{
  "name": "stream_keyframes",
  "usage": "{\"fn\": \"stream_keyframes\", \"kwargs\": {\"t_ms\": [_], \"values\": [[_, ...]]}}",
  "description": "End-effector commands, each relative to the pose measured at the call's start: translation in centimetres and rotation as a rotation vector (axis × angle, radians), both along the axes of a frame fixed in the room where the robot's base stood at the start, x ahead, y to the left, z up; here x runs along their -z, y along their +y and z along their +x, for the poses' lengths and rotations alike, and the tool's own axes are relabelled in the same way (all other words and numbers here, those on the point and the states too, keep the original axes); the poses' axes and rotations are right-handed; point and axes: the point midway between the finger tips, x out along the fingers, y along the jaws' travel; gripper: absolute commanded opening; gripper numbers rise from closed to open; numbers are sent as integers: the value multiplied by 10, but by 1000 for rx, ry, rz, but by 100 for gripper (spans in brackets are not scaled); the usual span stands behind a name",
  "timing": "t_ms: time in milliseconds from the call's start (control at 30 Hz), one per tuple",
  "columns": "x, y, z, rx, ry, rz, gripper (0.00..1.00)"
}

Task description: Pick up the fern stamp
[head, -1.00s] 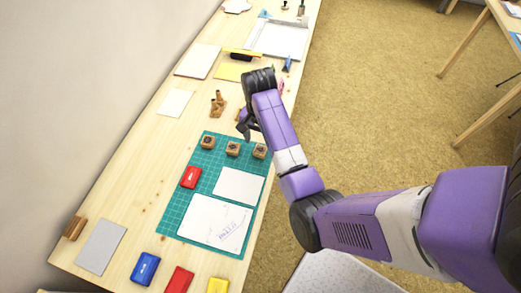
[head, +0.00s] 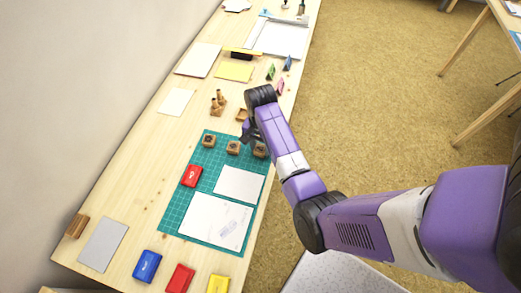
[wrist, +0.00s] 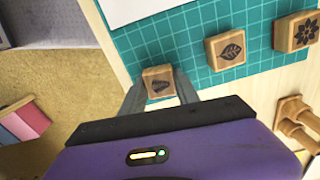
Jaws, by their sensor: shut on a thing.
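Three wooden block stamps stand in a row at the far edge of the green cutting mat (head: 172,215). In the wrist view, my gripper (wrist: 157,88) is shut on the stamp with a dark wedge-shaped mark (wrist: 158,76), one finger on each side. The mark is too small to tell surely as a fern. In the head view this stamp (head: 260,151) is the right one, partly behind my gripper (head: 254,139). I cannot tell whether it is off the mat. The middle stamp (wrist: 226,49) bears a leaf; the other (wrist: 296,32) bears a flower.
A red inkpad (head: 191,176) and white papers (head: 239,185) lie on the mat. Blue (head: 146,267), red (head: 179,279) and yellow (head: 218,285) inkpads lie at the near edge. A wooden holder (head: 218,104) stands beyond the mat. The table's left middle is clear.

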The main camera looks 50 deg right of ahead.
Motion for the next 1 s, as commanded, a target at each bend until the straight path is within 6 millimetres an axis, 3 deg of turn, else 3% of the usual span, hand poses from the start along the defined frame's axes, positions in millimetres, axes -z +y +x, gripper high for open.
{"fn": "stream_keyframes", "kwargs": {"t_ms": [267,467,633,1000], "values": [[-1,0,0,0,0,0,0],[-13,-1,1,0,-2,-1,0],[-43,-1,2,1,-5,-2,0],[-137,0,0,0,0,0,0]]}}
